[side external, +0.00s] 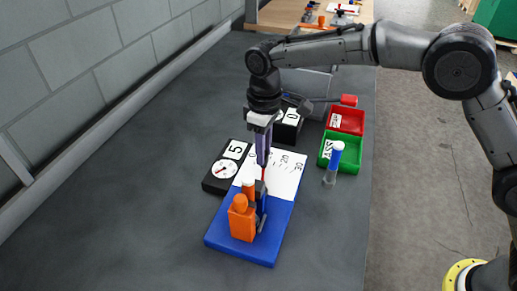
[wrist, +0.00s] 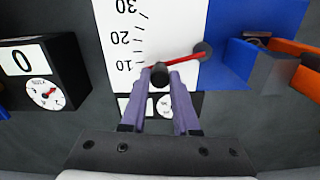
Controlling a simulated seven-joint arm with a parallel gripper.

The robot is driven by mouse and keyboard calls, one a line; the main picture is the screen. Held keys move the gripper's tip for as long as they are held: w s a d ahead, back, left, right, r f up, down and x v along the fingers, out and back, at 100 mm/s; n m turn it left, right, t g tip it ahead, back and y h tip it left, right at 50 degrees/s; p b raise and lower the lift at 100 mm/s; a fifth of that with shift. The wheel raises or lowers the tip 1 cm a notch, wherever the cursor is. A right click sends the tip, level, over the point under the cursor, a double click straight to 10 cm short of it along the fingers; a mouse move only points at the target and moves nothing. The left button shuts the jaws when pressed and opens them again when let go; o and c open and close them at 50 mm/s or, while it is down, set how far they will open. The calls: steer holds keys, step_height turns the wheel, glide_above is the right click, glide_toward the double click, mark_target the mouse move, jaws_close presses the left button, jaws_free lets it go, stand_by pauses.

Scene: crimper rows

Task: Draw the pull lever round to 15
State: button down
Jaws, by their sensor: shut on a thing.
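The pull lever (wrist: 183,58) is a thin red arm. It runs from a dark round pivot (wrist: 203,50) to a black knob (wrist: 160,74). My gripper (wrist: 161,80) is shut on the knob, one purple finger on each side. The lever lies over a white scale card (wrist: 160,25) marked 10, 20 and 30. Its knob end is just short of the 10 mark, on the side away from 20. In the side view my gripper (side external: 263,164) points straight down over the card, hiding part of the lever.
The blue base (side external: 270,245) carries an orange block (side external: 242,222) near my gripper. A red tray (side external: 358,116), a green tray (side external: 354,160) and a blue-capped tube (side external: 335,160) stand right.

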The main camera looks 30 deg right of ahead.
steer(key=shift+s+d+m, duration=0.25)
steer(key=shift+d+m, duration=0.1)
steer(key=shift+m, duration=0.35)
steer(key=shift+s+d+m, duration=0.25)
steer(key=shift+d+m, duration=0.05)
steer(key=shift+m, duration=0.4)
steer(key=c, duration=0.6)
jaws_free()
steer(key=shift+c, duration=0.2)
steer(key=shift+r, duration=0.15)
step_height(320, 180, up, 14)
steer(key=shift+f, duration=0.2)
steer(key=shift+d, duration=0.1)
